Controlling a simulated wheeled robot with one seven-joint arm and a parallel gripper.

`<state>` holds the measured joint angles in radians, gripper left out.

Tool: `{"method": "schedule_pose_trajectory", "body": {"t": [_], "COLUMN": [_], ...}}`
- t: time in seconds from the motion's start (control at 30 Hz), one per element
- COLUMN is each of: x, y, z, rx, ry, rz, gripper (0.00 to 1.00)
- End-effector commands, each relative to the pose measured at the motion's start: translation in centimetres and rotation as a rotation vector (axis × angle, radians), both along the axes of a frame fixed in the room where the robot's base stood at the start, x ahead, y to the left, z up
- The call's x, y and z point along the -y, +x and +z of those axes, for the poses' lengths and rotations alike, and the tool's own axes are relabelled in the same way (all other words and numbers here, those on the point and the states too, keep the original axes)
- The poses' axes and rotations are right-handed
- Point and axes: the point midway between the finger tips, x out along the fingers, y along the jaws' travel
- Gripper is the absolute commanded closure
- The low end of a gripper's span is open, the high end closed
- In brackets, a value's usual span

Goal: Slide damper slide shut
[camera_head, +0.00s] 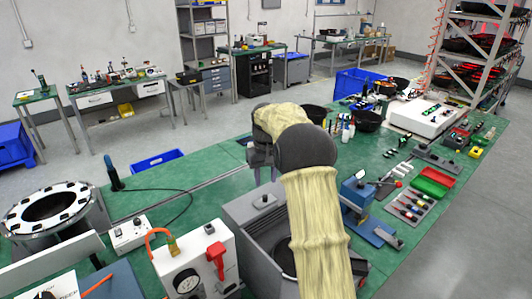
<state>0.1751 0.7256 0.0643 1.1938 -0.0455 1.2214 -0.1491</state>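No part is clearly recognisable as the damper slide. A grey box-like unit (244,214) stands at the bottom centre, with a small dark knob (264,201) on its top. A dark rounded opening shows in it, partly behind my yellow-sleeved arm. My arm rises from the bottom edge, bends at a dark grey joint and runs back over the green bench.
A white gauge box (190,262) with a red handle stands left of the grey unit. A flanged ring (48,207) is at far left. A blue press-like fixture (357,193), a red tray (423,186) and a green tray (437,176) lie right. Some green bench surface is bare.

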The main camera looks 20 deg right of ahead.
Motion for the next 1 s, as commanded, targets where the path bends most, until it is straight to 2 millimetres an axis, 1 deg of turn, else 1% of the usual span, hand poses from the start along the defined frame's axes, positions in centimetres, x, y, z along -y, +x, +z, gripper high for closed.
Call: {"method": "schedule_pose_trajectory", "body": {"t": [0.1,0.3,0.5,0.6,0.7,1.0], "x": [0.0,0.1,0.1,0.1,0.1,0.1], "y": [0.1,0.1,0.1,0.1,0.0,0.0], "z": [2.3,6.3,9.6,10.5,11.0,11.0], "rx": [0.006,0.004,0.004,0.003,0.001,0.001], "ry": [-0.001,-0.001,-0.002,-0.001,-0.001,-0.001], "rz": [0.000,0.000,0.000,0.000,0.000,0.000], "gripper": [0.63,0.63,0.63,0.63,0.63,0.63]}}
